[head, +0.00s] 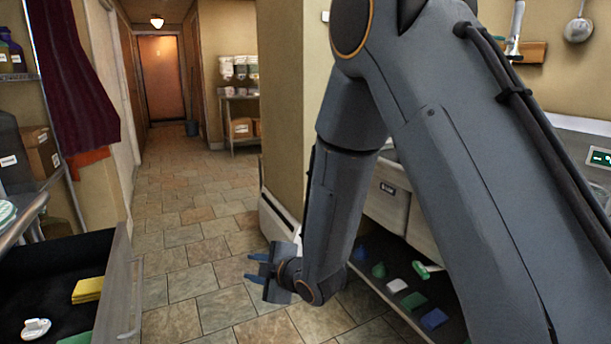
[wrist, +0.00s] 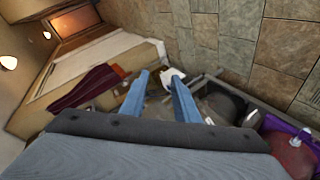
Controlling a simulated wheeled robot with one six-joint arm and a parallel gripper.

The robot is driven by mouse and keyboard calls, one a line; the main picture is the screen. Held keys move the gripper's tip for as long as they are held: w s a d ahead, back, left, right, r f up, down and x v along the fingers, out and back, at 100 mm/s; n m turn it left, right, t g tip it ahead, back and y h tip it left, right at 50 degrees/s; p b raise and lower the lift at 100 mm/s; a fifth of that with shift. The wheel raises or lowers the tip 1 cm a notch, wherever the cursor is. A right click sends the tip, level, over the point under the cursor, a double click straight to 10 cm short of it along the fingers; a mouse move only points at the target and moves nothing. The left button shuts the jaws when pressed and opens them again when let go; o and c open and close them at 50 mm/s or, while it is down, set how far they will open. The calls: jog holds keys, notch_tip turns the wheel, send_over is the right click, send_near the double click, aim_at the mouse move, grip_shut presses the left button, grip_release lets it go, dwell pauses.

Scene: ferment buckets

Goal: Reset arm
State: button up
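My arm fills the right half of the head view, folded with its forearm hanging down. My gripper (head: 258,270) is at its lower end, above the tiled floor and pointing left. In the wrist view its two blue fingers (wrist: 160,92) stand apart with nothing between them, so it is open and empty. Past the fingertips in the wrist view are a small white thing (wrist: 172,76) and a dark rounded thing, too small to name.
An open drawer (head: 125,285) at the left holds yellow (head: 88,290) and white (head: 36,328) items. A low shelf (head: 385,265) at the right holds several coloured items, partly behind my arm. A tiled corridor (head: 190,190) runs clear to an orange door (head: 162,78).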

jog(key=s+d+r+m+g+h+p, duration=0.1)
jog(key=s+d+m+h, duration=0.15)
jog(key=d, duration=0.45)
jog(key=s+d+r+m+g+h+p, duration=0.1)
jog(key=d+r+m+h, duration=0.1)
jog(key=d+m, duration=0.35)
jog(key=s+d+r+m+g+h+p, duration=0.1)
jog(key=s+d+m+h, duration=0.15)
jog(key=d, duration=0.65)
jog(key=s+d+r+m+g+p, duration=0.1)
jog(key=s+d+r+m+g, duration=0.1)
jog(key=s, duration=0.4)
jog(key=s+d+r+m+g+h+p, duration=0.1)
jog(key=s+d+r+m+g, duration=0.1)
jog(key=s+d+m, duration=0.2)
jog(key=s+d+r+m+g+p, duration=0.1)
jog(key=s+d+m, duration=0.3)
jog(key=s, duration=0.6)
jog(key=shift+s+d+r+g+h+p, duration=0.15)
jog(key=shift+d+r+g+h+p, duration=0.35)
jog(key=shift+r, duration=0.4)
